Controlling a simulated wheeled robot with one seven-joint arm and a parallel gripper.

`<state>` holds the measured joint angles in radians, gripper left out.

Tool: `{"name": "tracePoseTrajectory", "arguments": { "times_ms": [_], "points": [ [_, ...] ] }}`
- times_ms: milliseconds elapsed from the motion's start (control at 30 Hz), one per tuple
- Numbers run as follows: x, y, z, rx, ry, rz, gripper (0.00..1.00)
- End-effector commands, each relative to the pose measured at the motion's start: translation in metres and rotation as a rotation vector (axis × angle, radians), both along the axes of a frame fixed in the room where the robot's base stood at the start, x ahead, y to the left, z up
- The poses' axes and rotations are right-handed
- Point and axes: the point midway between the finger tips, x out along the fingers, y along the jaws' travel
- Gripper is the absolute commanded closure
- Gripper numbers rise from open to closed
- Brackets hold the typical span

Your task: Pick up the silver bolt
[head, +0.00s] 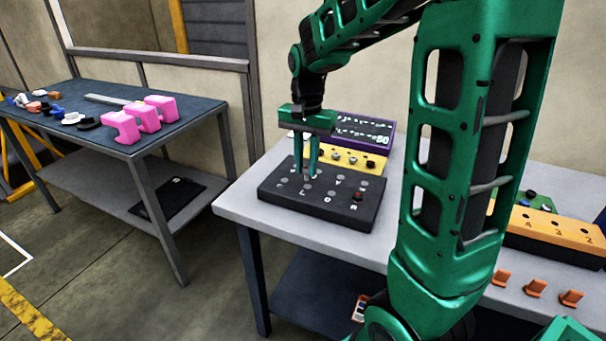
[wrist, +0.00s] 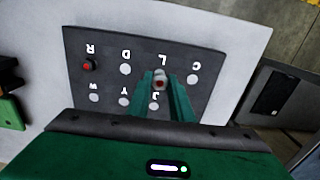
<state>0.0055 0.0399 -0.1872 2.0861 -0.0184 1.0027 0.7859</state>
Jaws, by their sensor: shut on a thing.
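My gripper (head: 311,172) is over the dark board (head: 349,207) on the grey table, its green fingers pointing down. In the wrist view its two fingers (wrist: 165,88) are shut on a small silver bolt (wrist: 160,76), with a darker reddish spot between the tips. The bolt is close to the letter L on the dark board (wrist: 110,50). The fingers partly hide it, and I cannot tell whether it is clear of the board. A red bolt (wrist: 89,65) sits by the letter R and also shows in the head view (head: 357,195).
Behind the dark board are a yellow board (head: 340,160) with several knobs and a purple-edged panel (head: 363,128). An orange board (head: 548,231) and several orange clips (head: 534,287) lie right. A second table (head: 185,128) at left holds pink blocks (head: 143,116).

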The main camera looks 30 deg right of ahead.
Motion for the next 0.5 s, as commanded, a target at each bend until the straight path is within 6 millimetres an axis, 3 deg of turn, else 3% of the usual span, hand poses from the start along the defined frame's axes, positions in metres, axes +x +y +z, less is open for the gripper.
{"name": "tracePoseTrajectory", "arguments": {
  "times_ms": [200,500],
  "points": [
    [-0.031,0.039,0.03,0.0,-0.004,0.005,1.0],
    [-0.059,0.075,0.056,0.001,-0.001,0.004,1.0]
  ]
}}
